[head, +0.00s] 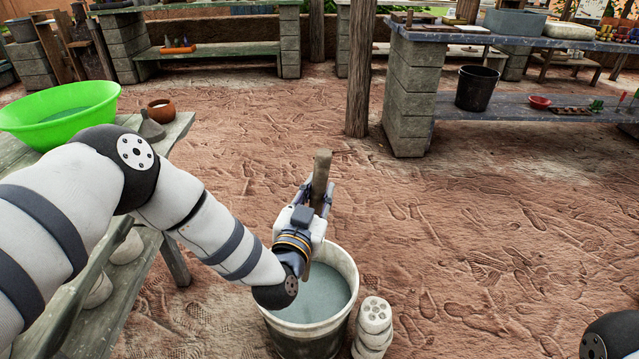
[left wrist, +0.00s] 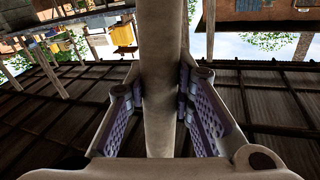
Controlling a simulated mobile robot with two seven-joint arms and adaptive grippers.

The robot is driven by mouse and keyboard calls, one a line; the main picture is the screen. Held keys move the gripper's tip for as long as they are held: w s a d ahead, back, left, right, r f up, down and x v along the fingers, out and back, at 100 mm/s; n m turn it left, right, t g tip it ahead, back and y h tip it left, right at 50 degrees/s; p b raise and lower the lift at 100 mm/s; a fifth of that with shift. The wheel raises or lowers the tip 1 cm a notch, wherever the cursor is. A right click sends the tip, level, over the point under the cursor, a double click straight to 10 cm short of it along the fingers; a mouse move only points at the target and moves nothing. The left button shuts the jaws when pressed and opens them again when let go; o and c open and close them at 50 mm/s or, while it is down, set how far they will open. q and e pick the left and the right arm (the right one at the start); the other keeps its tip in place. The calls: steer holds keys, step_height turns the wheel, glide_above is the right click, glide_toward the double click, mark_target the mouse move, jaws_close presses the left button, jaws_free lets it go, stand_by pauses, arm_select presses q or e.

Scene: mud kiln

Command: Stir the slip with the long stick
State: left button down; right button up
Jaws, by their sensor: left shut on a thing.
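My left gripper (head: 314,205) is shut on the long stick (head: 321,168), which stands nearly upright in its jaws. The stick's top end shows above the fingers in the head view. In the left wrist view the stick (left wrist: 158,80) runs between the two fingers (left wrist: 160,100). Below the gripper is a white bucket (head: 349,318) of grey-blue slip (head: 325,293) on the ground. A piece of the stick shows below the wrist, at the slip; its lower end is hidden. My right gripper is not in view.
A pale stacked object (head: 374,322) with holes in its top stands close right of the bucket. A wooden table (head: 176,132) at the left holds a green basin (head: 60,112) and a brown pot (head: 161,110). A wooden post (head: 359,70) stands beyond. The ground to the right is clear.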

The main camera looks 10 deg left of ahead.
arm_select(q)
step_height(320, 180, down, 13)
steer(key=b, duration=0.7)
steer(key=shift+b, duration=0.3)
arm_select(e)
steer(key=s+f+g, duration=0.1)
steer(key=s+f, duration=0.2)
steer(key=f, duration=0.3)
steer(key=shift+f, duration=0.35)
arm_select(q)
steer(key=shift+r, duration=0.15)
